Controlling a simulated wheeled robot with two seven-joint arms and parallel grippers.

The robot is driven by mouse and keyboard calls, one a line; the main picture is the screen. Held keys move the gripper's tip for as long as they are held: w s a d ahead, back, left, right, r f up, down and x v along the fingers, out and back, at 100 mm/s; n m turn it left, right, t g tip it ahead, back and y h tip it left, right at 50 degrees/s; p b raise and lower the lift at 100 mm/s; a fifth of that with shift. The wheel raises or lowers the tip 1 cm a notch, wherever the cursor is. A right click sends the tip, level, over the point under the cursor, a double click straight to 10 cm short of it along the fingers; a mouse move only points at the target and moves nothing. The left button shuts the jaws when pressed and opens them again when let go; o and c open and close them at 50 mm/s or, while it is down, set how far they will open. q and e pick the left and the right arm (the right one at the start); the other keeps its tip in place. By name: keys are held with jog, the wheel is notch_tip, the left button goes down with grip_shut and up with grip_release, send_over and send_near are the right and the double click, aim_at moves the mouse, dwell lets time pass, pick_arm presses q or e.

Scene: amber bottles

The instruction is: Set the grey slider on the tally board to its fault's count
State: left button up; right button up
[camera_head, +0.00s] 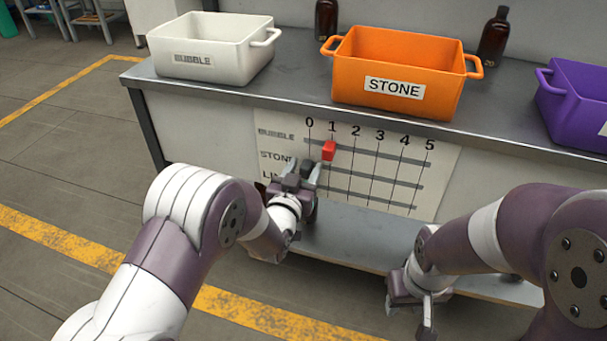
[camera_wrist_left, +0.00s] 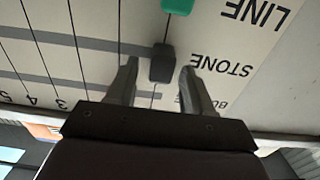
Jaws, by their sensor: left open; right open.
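The tally board (camera_head: 440,165) is on the bench front, with rows BUBBLE, STONE and LINE and columns 0 to 5. The dark grey slider (camera_wrist_left: 162,63) is on the STONE rail at the 0 line. In the head view the grey slider (camera_head: 306,168) is partly covered by my left gripper (camera_head: 303,174). In the left wrist view my left gripper (camera_wrist_left: 160,82) is open, its fingertips on either side of the slider, with visible gaps. My right gripper (camera_head: 408,312) is open and empty, low at the right, away from the board.
A red slider (camera_head: 329,150) is at 1 on the BUBBLE rail. A green slider (camera_wrist_left: 177,6) is on the LINE rail. White BUBBLE (camera_head: 205,33), orange STONE (camera_head: 385,50) and purple (camera_head: 580,85) bins stand above, with amber bottles (camera_head: 494,38) behind. The STONE rail beyond 0 looks clear.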

aim_at(352, 169)
pick_arm(q)
grip_shut()
jog(key=s+d, duration=0.1)
jog(key=d, duration=0.2)
jog(key=s+d, duration=0.1)
jog(key=d, duration=0.2)
jog(key=s+d, duration=0.1)
jog(key=d, duration=0.2)
jog(key=shift+d, duration=0.3)
grip_release()
jog(key=shift+s, duration=0.15)
jog(key=p+v, duration=0.4)
jog(key=v, duration=0.8)
jog(key=shift+s+a, duration=0.2)
jog(key=shift+s, duration=0.05)
